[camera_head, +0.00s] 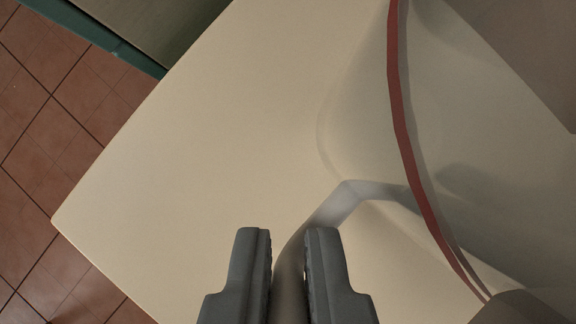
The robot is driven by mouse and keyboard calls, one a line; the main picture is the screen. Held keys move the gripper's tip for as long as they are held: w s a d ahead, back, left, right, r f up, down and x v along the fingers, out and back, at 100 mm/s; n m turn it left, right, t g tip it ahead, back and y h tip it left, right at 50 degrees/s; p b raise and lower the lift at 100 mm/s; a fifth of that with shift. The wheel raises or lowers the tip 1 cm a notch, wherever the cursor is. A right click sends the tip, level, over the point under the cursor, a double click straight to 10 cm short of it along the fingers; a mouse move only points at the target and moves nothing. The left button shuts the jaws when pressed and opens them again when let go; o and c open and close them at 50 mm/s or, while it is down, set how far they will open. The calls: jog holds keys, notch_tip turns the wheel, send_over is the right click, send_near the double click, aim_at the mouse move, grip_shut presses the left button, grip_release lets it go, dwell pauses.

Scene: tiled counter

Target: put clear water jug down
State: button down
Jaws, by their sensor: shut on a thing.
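The clear water jug (405,130) fills the right side of the view. It is see-through, with a curved red band along it and a pale handle that bends down and left. My gripper (288,237) is at the bottom middle, with its two grey fingers on either side of the handle, shut on it. The jug's base is not clearly visible, so I cannot tell whether it touches the surface below.
A plain beige surface (200,170) lies below, with a corner at the left. Its left part is bare. Red-brown floor tiles (50,130) show beyond its edges. A green-edged brown surface (150,25) is at the top left.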

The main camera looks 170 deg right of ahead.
jog(key=shift+s+f, duration=0.15)
jog(key=shift+f, duration=0.4)
jog(key=shift+s, duration=0.15)
jog(key=c, duration=1.5)
grip_release()
jog(key=v, duration=1.2)
jog(key=s+r+t, duration=0.3)
jog(key=s+t, duration=0.1)
jog(key=s, duration=0.6)
jog(key=s+r+t, duration=0.4)
jog(key=s, duration=0.6)
jog(key=s+r+m+t, duration=0.1)
jog(key=s+r+t, duration=0.3)
jog(key=s, duration=0.7)
jog(key=shift+d+h, duration=0.3)
jog(key=shift+d, duration=0.05)
